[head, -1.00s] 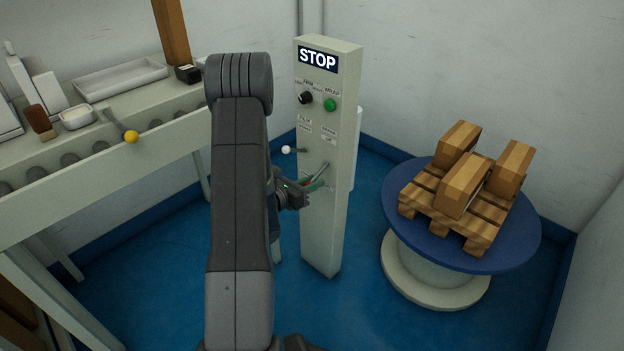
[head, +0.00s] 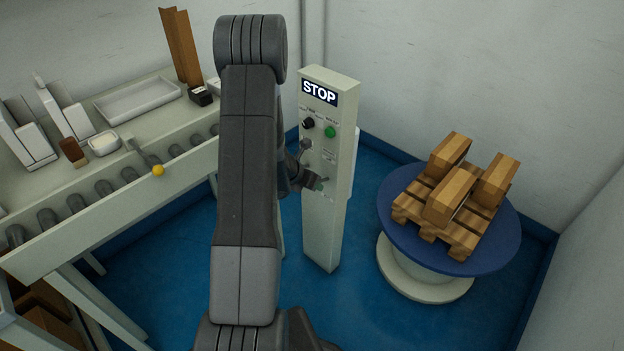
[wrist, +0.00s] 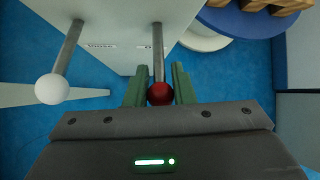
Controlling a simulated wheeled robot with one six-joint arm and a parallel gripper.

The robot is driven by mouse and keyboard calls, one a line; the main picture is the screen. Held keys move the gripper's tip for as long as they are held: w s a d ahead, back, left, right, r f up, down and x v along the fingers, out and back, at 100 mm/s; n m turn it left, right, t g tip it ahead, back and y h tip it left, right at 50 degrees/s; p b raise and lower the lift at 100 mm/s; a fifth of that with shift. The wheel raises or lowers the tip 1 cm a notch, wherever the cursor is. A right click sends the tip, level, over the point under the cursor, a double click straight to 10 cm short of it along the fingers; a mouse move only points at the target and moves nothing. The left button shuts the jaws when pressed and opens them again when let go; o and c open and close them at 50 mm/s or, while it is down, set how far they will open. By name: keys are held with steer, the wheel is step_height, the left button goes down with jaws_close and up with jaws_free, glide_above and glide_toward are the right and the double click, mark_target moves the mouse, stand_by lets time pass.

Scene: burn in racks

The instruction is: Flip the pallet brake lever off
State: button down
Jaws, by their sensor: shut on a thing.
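The grey-white control post (head: 325,225) stands upright with a STOP sign at its top. The brake lever is a metal rod (wrist: 158,65) with a dark red ball knob (wrist: 160,94), coming out of the post face. My gripper (wrist: 161,86) has its green fingers on either side of the red knob, shut on it. In the head view my gripper (head: 319,185) is at the lower part of the post face, and the lever there is mostly hidden. A second lever with a white ball knob (wrist: 52,89) stands apart to the left in the wrist view.
A black knob (head: 308,123) and a green button (head: 330,132) sit above the levers. A blue turntable (head: 490,258) with a wooden pallet (head: 460,240) and boxes stands to the right. A roller conveyor (head: 105,215) is on the left. Blue floor is open between.

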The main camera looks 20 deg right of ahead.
steer(key=shift+w+d+r+p, duration=0.15)
steer(key=shift+d+r+p, duration=0.15)
steer(key=shift+r+p, duration=0.3)
stand_by(0.3)
steer(key=c, duration=1.3)
jaws_free()
steer(key=p+v, duration=0.3)
steer(key=v, duration=1)
steer(key=shift+a+r, duration=0.2)
steer(key=shift+r, duration=0.15)
steer(key=shift+f, duration=0.1)
steer(key=b+x, duration=0.3)
steer(key=x, duration=1)
steer(key=shift+d+f, duration=0.1)
steer(key=shift+f, duration=0.35)
